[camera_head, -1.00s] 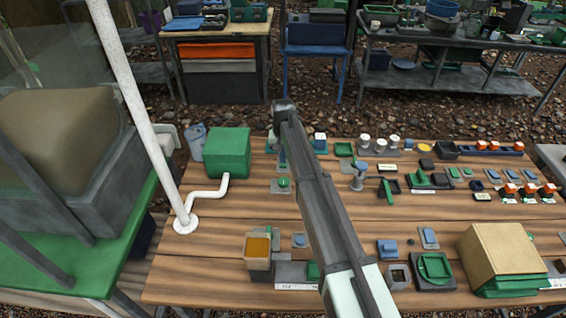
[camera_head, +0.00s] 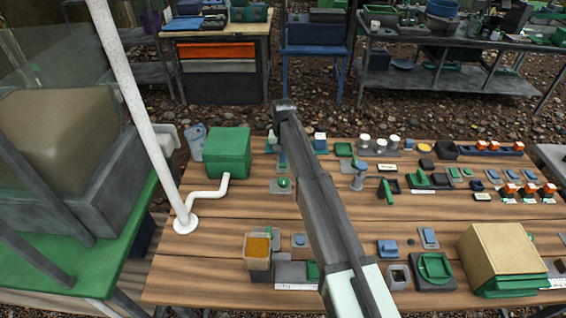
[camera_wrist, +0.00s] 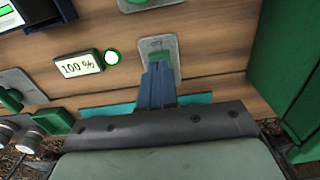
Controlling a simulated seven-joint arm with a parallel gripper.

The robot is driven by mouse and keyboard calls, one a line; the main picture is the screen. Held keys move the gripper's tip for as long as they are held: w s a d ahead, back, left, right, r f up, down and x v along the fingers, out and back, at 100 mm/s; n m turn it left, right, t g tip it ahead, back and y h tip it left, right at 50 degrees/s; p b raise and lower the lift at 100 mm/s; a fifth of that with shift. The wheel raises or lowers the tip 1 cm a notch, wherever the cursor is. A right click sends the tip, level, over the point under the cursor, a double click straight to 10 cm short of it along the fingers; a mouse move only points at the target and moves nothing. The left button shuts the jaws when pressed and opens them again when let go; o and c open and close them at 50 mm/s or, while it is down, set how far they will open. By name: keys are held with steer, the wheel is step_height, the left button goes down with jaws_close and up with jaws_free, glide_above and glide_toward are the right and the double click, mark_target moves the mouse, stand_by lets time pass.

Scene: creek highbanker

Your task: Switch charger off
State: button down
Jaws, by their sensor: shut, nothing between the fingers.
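In the wrist view, my gripper (camera_wrist: 158,98) has its blue fingers together, with nothing visible between them. The fingertips are at the lower part of a grey switch plate (camera_wrist: 172,44) with a green rocker (camera_wrist: 160,56). The tips partly cover the rocker; I cannot tell whether they touch it. The marking on the plate is too blurred to read. In the head view, my arm's dark links hide much of this area.
A green box (camera_head: 227,150) stands left of my arm, also at the wrist view's right edge (camera_wrist: 295,70). A white pipe (camera_head: 135,105) rises at the left. A plate with a green knob (camera_head: 283,184) is close by. Several small devices and a cardboard box (camera_head: 500,250) fill the right.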

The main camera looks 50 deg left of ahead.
steer(key=shift+f, duration=1)
stand_by(0.8)
steer(key=shift+r, duration=3.55)
